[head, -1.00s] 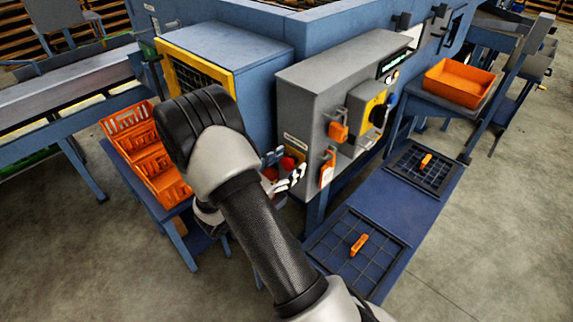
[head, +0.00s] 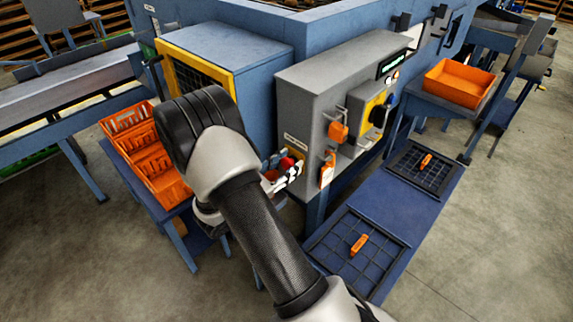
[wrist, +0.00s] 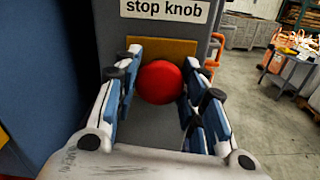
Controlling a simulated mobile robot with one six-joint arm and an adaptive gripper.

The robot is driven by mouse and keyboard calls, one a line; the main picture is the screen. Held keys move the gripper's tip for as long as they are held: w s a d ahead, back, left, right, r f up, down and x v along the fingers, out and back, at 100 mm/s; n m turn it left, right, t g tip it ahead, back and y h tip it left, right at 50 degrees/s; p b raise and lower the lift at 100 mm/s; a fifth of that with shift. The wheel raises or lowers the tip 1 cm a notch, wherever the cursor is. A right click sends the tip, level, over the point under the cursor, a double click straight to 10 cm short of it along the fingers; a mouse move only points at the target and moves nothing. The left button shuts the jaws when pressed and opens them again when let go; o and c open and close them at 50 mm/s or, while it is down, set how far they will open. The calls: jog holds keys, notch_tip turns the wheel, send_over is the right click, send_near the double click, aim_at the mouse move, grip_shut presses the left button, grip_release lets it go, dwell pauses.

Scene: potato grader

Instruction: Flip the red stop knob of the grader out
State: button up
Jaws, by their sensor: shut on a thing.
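The red stop knob (wrist: 160,82) is a round red ball in front of a yellow-brown plate (wrist: 184,48), under a white label (wrist: 170,9) reading "stop knob". My gripper (wrist: 157,92) has one finger on each side of the knob and is shut on it in the wrist view. In the head view the red knob (head: 287,163) shows at the left lower part of the grey control box (head: 300,100), with my gripper (head: 287,174) at it. My arm hides part of that area.
An orange padlock-like piece (head: 338,131) and an orange tag (head: 327,170) hang on the box near my gripper. A yellow panel with a dark switch (head: 376,112) is further right. Orange crates (head: 160,165) stand at left; a blue bench (head: 385,220) lies below.

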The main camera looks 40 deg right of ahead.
jog(key=shift+a, duration=0.6)
grip_shut()
jog(key=o, duration=0.9)
grip_release()
jog(key=shift+c, duration=0.2)
jog(key=shift+o, duration=1.3)
jog(key=shift+a, duration=0.2)
jog(key=shift+o, duration=1.1)
jog(key=shift+d, duration=0.1)
jog(key=s+a, duration=0.1)
jog(key=a, duration=1.1)
